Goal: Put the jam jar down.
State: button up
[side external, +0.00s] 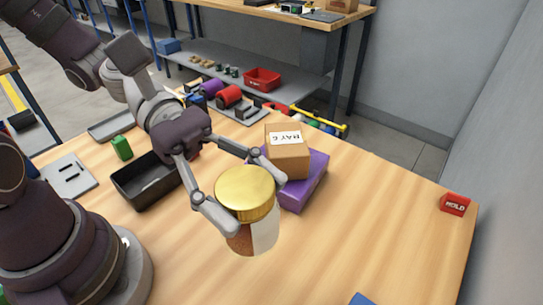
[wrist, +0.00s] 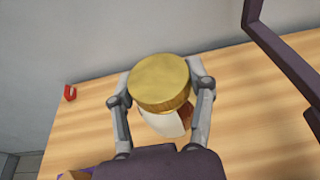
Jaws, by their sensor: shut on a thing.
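The jam jar (side external: 254,236) has a gold lid, a white label and reddish-brown contents. It also shows in the wrist view (wrist: 160,85), lid toward the camera. My gripper (side external: 240,190) is shut on the jar, with one finger on each side of it near the lid. In the wrist view my gripper (wrist: 160,90) has both fingers against the jar's sides. The jar looks nearly upright over the wooden table (side external: 370,235). I cannot tell whether its base touches the table.
Behind the jar, a cardboard box (side external: 288,158) labelled BAY 6 sits on a purple box (side external: 304,186). A black tray (side external: 140,190) and a green block (side external: 121,148) are at left. A red MOLD block (side external: 455,204) stands near the right edge.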

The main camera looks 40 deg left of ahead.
notch_tip(320, 180, up, 6)
jog(key=shift+r, duration=0.1)
jog(key=w+a+f+n+t+y, duration=0.2)
jog(key=w+a+n+t+y, duration=0.1)
jog(key=w+a+n+t, duration=0.4)
jog(key=w+a+f+n+t+y, duration=0.1)
jog(key=w+a+n+t+y, duration=0.3)
jog(key=w, duration=0.5)
jog(key=w+a+r+n+t+y, duration=0.25)
jog(key=a+n+y, duration=0.2)
jog(key=a, duration=0.35)
jog(key=w+a+r+n+t+y, duration=0.1)
jog(key=w+a+n+y, duration=0.35)
jog(key=a, duration=0.35)
jog(key=shift+y, duration=0.4)
jog(key=f, duration=1.4)
jog(key=s+a+f, duration=0.1)
jog(key=f, duration=0.6)
jog(key=shift+f, duration=0.2)
jog(key=shift+f, duration=0.15)
jog(key=o, duration=1.2)
jog(key=shift+o, duration=0.2)
